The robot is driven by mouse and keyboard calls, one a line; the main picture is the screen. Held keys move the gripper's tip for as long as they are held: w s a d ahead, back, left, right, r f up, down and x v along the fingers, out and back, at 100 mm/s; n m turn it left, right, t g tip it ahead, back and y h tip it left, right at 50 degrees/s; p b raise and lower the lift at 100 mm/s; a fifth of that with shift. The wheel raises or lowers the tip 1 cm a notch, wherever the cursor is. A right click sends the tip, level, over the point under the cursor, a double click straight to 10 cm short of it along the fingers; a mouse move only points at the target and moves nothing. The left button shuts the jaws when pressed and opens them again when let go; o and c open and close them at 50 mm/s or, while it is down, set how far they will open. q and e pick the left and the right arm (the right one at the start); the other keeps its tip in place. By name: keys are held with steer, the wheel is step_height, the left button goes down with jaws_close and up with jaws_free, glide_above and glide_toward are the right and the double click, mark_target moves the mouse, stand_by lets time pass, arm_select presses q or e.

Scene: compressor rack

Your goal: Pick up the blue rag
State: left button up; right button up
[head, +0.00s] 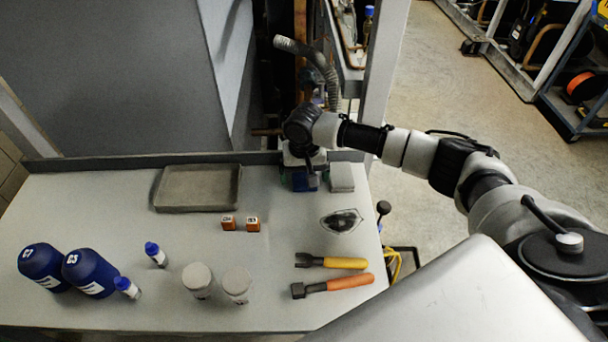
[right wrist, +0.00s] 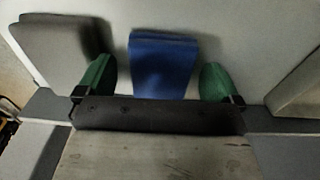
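The blue rag (right wrist: 162,62) lies folded on the bench. In the right wrist view it is between the two green fingers of my right gripper (right wrist: 157,78), with a gap on either side. My right gripper is open and points down. In the head view the gripper (head: 303,178) is at the back of the bench, and the blue rag (head: 305,184) shows only in part beneath it. My left gripper is not in view.
A folded grey rag (right wrist: 60,45) lies close beside one finger; it also shows in the head view (head: 341,177). A grey tray (head: 197,207) is to the left. Orange boxes (head: 229,223), bottles (head: 90,274), jars (head: 197,281) and scrapers (head: 335,284) stand or lie nearer the front.

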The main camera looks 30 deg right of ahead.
steer(key=c, duration=0.9)
steer(key=shift+c, duration=0.4)
steer(key=shift+r, duration=0.2)
